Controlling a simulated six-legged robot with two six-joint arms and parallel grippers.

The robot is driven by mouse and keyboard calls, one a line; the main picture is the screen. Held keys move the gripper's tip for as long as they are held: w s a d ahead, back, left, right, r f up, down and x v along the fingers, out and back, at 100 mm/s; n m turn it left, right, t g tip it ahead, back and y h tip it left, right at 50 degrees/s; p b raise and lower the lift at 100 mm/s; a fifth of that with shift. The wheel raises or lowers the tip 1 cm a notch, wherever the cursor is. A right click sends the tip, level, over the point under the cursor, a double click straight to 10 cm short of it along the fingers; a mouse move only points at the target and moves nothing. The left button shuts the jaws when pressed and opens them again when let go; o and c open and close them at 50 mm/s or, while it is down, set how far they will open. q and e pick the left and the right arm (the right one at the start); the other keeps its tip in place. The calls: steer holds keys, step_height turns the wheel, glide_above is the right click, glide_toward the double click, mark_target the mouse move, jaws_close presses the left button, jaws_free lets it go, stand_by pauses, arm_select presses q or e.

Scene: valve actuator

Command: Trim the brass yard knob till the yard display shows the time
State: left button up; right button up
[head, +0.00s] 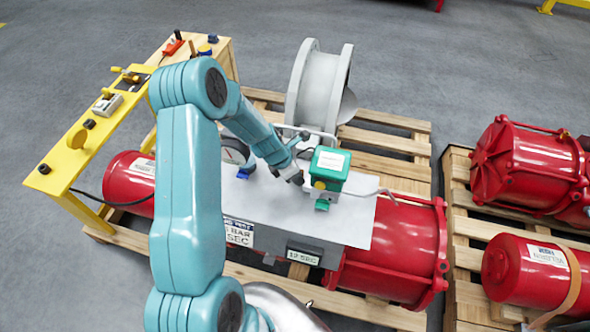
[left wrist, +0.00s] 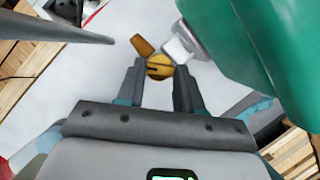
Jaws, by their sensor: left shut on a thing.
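The brass knob (left wrist: 160,66) is a small round yellow part with a dark slot, low beside the green box in the left wrist view. My left gripper (left wrist: 160,72) is shut on it, one finger at each side. In the head view my left gripper (head: 298,179) reaches down to the left of the green box (head: 331,163), and the knob cannot be made out clearly. A small display plate (head: 303,257) on the front of the grey housing seems to read "12 SEC". My right gripper is not in view.
A white sign (head: 239,233) with "BAR" and "SEC" is partly behind my arm. A bent grey pipe (head: 372,192) runs right of the green box. Red cylinders (head: 412,245) lie on wooden pallets. A yellow bench (head: 72,150) stands left.

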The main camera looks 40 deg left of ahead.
arm_select(q)
steer(key=shift+w+r+n, duration=0.1)
steer(key=shift+n, duration=0.6)
steer(key=o, duration=1)
steer(key=shift+o, duration=0.2)
steer(key=shift+p, duration=0.3)
steer(key=p+v, duration=0.6)
steer(key=v, duration=1)
steer(key=shift+s+d+p, duration=0.25)
steer(key=shift+d+p, duration=0.1)
steer(key=shift+d, duration=0.05)
steer(key=shift+r, duration=0.1)
